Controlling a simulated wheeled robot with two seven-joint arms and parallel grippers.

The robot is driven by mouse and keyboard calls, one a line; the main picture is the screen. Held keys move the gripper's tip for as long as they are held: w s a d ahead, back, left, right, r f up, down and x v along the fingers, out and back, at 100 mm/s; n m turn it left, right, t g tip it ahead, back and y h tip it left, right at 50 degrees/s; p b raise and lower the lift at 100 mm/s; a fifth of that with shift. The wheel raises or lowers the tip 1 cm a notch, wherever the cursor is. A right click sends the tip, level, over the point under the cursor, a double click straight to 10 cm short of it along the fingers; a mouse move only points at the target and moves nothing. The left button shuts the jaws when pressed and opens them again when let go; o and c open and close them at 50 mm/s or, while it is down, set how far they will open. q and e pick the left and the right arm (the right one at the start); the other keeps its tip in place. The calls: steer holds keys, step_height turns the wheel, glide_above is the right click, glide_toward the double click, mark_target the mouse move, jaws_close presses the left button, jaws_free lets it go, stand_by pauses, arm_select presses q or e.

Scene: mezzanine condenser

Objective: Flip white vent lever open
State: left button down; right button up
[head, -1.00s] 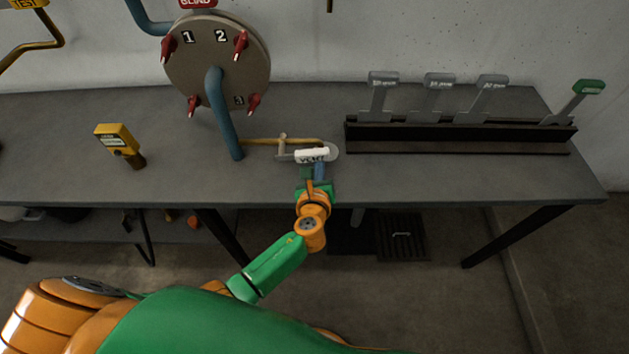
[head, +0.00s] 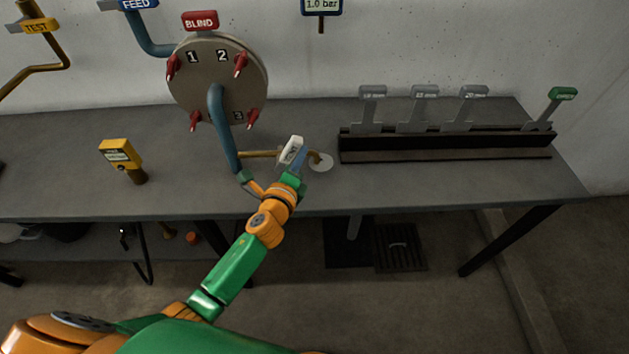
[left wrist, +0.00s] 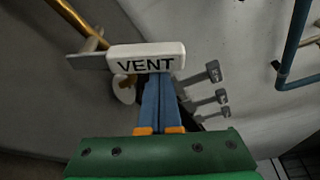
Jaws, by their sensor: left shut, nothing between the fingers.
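The white vent lever handle (head: 291,149) stands tilted up beside the brass pipe (head: 258,154) on the grey bench. In the left wrist view the white handle (left wrist: 147,57) reads VENT and lies across the top of the fingers. My left gripper (head: 299,158) is at the handle's right side, with blue fingers shut together and nothing between them. In the left wrist view the fingertips (left wrist: 160,76) meet the handle's lower edge; I cannot tell whether they press on it. My right gripper is out of view.
A round plate with red knobs (head: 215,85) and a blue pipe (head: 222,130) stand left of the lever. A yellow meter (head: 120,155) is farther left. A rack (head: 440,150) with several grey-tagged levers is at right. The front bench edge is clear.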

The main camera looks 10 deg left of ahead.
mark_target(282, 153)
arm_select(q)
steer(key=shift+s+a+r+n+t+b, duration=0.2)
steer(key=shift+a+r+n+t+b, duration=0.15)
steer(key=shift+a+n, duration=0.4)
steer(key=shift+s+a+r+n+t+b, duration=0.2)
steer(key=shift+a+n+b, duration=0.3)
steer(key=shift+n, duration=0.35)
steer(key=shift+s+a+r+n+t+b, duration=0.15)
steer(key=shift+a+r+n+t+b, duration=0.15)
steer(key=shift+a+n, duration=0.45)
